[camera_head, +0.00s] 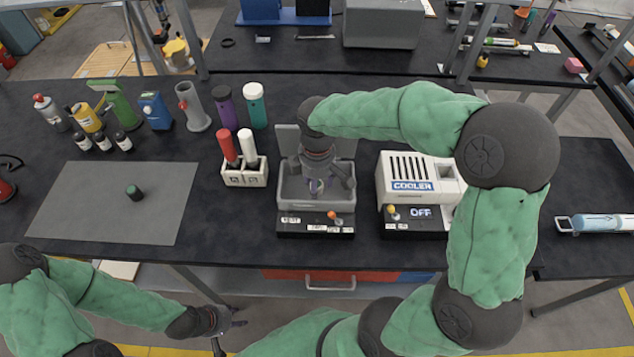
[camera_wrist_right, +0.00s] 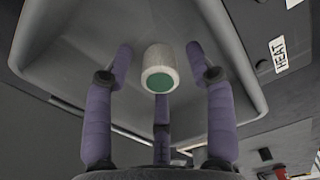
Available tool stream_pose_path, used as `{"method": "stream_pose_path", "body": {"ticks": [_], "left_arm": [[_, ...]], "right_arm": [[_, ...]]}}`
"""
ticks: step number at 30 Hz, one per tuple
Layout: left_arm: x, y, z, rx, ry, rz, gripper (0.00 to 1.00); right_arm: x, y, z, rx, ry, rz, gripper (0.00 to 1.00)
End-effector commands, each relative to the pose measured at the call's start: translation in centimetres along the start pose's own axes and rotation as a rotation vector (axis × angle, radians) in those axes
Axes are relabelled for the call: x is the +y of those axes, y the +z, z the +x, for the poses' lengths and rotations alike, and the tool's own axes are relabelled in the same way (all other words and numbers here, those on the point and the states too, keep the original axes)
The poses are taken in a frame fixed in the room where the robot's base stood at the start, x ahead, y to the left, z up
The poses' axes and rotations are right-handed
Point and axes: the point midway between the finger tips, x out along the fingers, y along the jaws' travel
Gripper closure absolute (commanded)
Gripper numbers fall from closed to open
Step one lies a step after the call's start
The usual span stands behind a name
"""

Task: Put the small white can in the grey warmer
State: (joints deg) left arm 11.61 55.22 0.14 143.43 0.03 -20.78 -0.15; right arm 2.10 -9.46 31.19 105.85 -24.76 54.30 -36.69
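The small white can (camera_wrist_right: 159,62) with a green end shows in the right wrist view, inside the grey warmer (camera_wrist_right: 60,35). The warmer (camera_head: 289,194) stands at the middle of the table in the head view, its lid raised behind. My right gripper (camera_head: 318,186) points down into it. In the wrist view, the fingers of my right gripper (camera_wrist_right: 162,72) stand open around the can, with gaps at both sides. I cannot tell whether the can rests on the warmer's floor. My left gripper (camera_head: 228,332) is open and empty, low in front of the table.
A white cooler (camera_head: 417,172) reading OFF stands right of the warmer. A holder (camera_head: 245,174) with a red and a white tube stands to its left. Several bottles line the back left.

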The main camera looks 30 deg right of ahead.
Motion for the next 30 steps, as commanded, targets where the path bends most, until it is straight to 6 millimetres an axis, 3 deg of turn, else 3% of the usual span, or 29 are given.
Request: {"method": "stream_pose_path", "body": {"ticks": [8, 21, 30], "left_arm": [[0.1, 0.0, -0.3, 0.000, 0.000, 0.000, 0.60], [1.1, 0.1, -3.0, 0.000, 0.000, 0.000, 0.60], [1.4, 0.1, -3.8, 0.000, 0.000, 0.000, 0.60]], "right_arm": [[0.0, 0.0, -0.8, 0.001, 0.001, 0.000, 0.45], [0.0, -0.1, -8.9, 0.002, 0.002, 0.000, 0.45], [0.0, 0.0, -12.1, 0.001, 0.001, -0.001, 0.45]]}}
